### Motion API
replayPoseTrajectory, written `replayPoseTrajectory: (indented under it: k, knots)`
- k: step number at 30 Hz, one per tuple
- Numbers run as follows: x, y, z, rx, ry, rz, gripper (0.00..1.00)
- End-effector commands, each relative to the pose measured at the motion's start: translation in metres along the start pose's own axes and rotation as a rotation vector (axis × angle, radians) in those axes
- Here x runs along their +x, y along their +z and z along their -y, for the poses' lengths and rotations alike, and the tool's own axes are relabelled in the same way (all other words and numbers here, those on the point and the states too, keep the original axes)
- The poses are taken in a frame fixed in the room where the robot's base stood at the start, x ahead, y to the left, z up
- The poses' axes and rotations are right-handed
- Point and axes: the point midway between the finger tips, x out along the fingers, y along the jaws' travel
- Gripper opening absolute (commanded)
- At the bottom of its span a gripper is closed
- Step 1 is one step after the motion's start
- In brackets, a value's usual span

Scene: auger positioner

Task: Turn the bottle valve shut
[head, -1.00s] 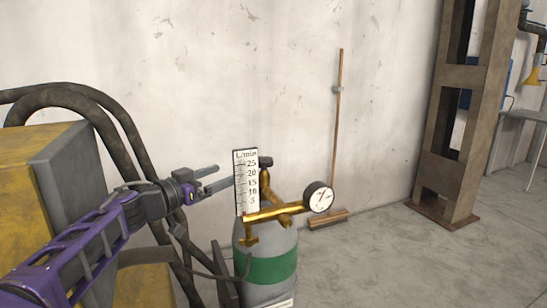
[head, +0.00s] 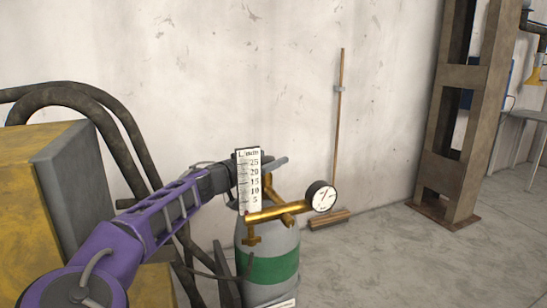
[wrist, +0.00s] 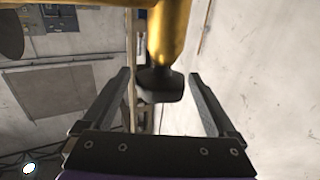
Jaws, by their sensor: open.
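The bottle (head: 284,243) is a grey cylinder with a green band, standing by the wall, with brass fittings (head: 275,210) on top. The valve's black knob (wrist: 158,88) sits at the end of a brass stem in the wrist view. My gripper (wrist: 159,74) is open, with one finger on each side of the knob and a visible gap to each. In the head view my gripper (head: 268,162) is at the bottle's top, behind the white flow scale (head: 248,180). The scale hides most of the fingers and the knob there; one fingertip shows to its right.
A round pressure gauge (head: 322,197) sticks out to the right of the fittings. A yellow and grey machine (head: 65,190) with thick dark hoses (head: 115,120) stands at the left.

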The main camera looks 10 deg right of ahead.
Motion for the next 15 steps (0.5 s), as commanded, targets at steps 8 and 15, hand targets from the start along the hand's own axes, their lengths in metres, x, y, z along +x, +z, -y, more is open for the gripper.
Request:
replayPoseTrajectory:
  k: [8,15]
  knots:
    - [0.023,0.000,0.001,0.002,-0.001,0.000,0.93]
    - [0.024,0.000,0.001,0.001,-0.002,0.000,0.93]
